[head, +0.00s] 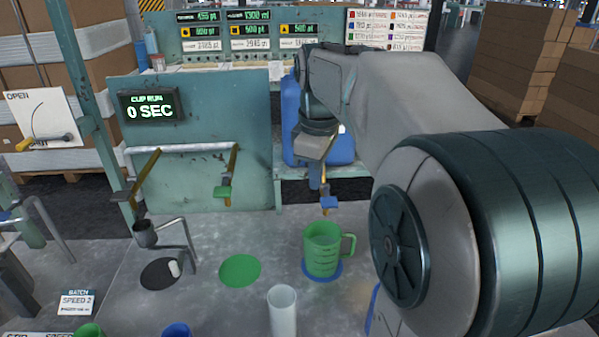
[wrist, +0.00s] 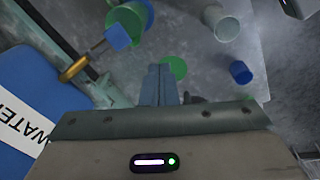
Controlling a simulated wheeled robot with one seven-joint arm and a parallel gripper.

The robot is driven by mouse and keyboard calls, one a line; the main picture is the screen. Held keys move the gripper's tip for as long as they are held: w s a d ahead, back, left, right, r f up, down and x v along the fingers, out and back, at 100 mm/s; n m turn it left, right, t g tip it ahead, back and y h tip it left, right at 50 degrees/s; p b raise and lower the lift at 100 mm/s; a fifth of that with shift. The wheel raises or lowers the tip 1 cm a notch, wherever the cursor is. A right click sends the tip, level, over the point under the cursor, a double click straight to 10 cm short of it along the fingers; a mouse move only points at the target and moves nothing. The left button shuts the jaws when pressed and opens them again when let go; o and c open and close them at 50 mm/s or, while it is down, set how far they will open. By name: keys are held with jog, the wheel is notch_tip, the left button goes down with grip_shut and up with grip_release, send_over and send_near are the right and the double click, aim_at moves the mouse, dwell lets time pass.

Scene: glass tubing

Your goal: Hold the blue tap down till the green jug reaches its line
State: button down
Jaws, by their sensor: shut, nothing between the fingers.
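The blue tap (head: 329,202) hangs at the end of a brass lever above the green jug (head: 322,250). The jug stands upright on a blue disc (head: 308,272) with its handle to the right. In the wrist view the blue tap (wrist: 117,37) overlaps the green jug (wrist: 122,18) at the upper left. My gripper (wrist: 159,70) is shut and empty, apart from the tap, to its lower right in that view. In the head view my wrist is above the tap, in front of the blue water container. I cannot make out the jug's line or its level.
A green tap (head: 223,191) hangs to the left over an empty green disc (head: 240,270). A pale cylinder (head: 283,308) stands in front of the jug. The blue water container (head: 290,110) is behind my wrist. A display (head: 150,106) reads 0 SEC.

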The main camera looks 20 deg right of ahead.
aim_at(329, 200)
jog(key=w+d+r+n+g, duration=0.1)
jog(key=w+d+r+n, duration=0.4)
jog(key=d, duration=0.1)
jog(key=shift+w+d+p, duration=0.15)
jog(key=shift+w+p, duration=0.15)
jog(key=shift+w, duration=0.05)
notch_tip(329, 200, down, 14)
jog(key=shift+f, duration=0.1)
dwell(0.5)
